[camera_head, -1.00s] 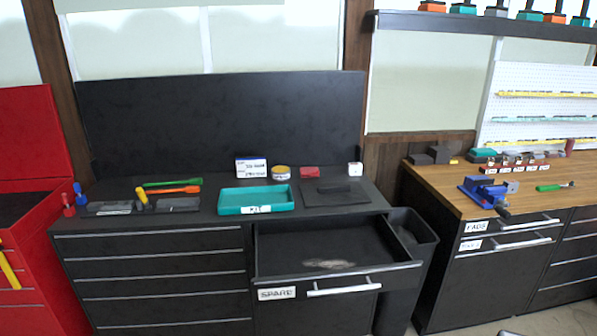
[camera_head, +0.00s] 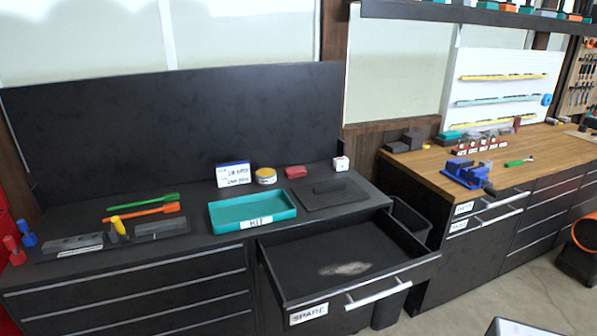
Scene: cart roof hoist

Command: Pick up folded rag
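A small dark red, soft-edged bundle (camera_head: 296,171) lies at the back of the black cart top, between a round yellow-lidded tin (camera_head: 266,176) and a small white cube (camera_head: 341,163). It may be the folded rag, but it is too small to be sure. The open drawer labelled SPARE (camera_head: 309,313) holds only a flat pale patch (camera_head: 343,269), which looks like dust or a stain. My gripper is not in view.
A teal tray (camera_head: 253,221) labelled KIT and a dark flat plate (camera_head: 315,197) lie in front of the bundle. The SPARE drawer juts out from the cart. A wooden-topped bench (camera_head: 440,180) with a blue vise (camera_head: 465,173) stands right. Floor shows at lower right.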

